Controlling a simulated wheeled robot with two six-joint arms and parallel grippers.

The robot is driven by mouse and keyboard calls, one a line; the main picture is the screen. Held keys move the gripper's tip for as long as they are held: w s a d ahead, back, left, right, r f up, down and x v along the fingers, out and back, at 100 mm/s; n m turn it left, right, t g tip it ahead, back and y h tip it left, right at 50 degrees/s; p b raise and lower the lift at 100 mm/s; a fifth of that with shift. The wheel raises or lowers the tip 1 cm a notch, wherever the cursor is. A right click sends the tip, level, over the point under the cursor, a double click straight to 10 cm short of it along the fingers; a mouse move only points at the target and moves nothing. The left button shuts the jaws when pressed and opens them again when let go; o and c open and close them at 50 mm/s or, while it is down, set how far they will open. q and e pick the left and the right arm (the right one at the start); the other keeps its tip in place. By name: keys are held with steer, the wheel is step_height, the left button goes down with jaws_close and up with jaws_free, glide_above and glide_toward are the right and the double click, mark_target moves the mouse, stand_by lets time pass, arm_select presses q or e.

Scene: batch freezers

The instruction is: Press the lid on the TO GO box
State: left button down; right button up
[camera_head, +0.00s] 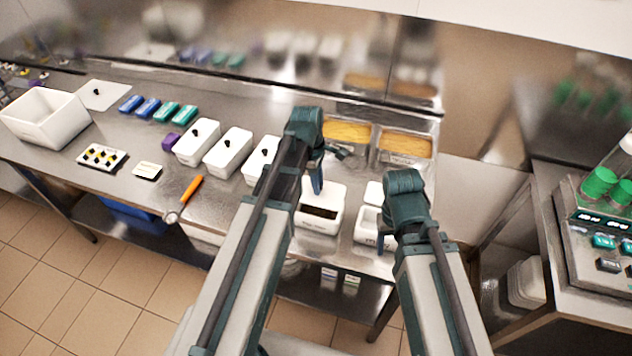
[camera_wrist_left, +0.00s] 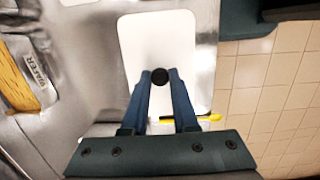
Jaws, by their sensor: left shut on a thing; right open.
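A white rectangular lid (camera_wrist_left: 148,42) with a round black knob (camera_wrist_left: 160,76) fills the middle of the left wrist view. My left gripper (camera_wrist_left: 160,84) is shut on the knob, one blue finger on each side. My right gripper (camera_head: 382,236) is open beside that box.
Metal bins of orange wafers (camera_head: 348,131) stand behind the grippers. White lidded tubs (camera_head: 229,152) stand to the left, with an orange-handled tool (camera_head: 191,188) in front. A large white bin (camera_head: 45,118) is at far left. A machine with green-capped parts (camera_head: 600,182) stands at right.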

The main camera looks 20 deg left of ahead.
arm_select(q)
step_height(320, 180, down, 6)
steer(key=b, duration=0.5)
steer(key=shift+b, duration=0.3)
steer(key=shift+f, duration=0.15)
stand_by(1.6)
steer(key=shift+c, duration=0.6)
jaws_free()
steer(key=shift+r+p, duration=3.4)
steer(key=shift+r, duration=0.15)
jaws_close()
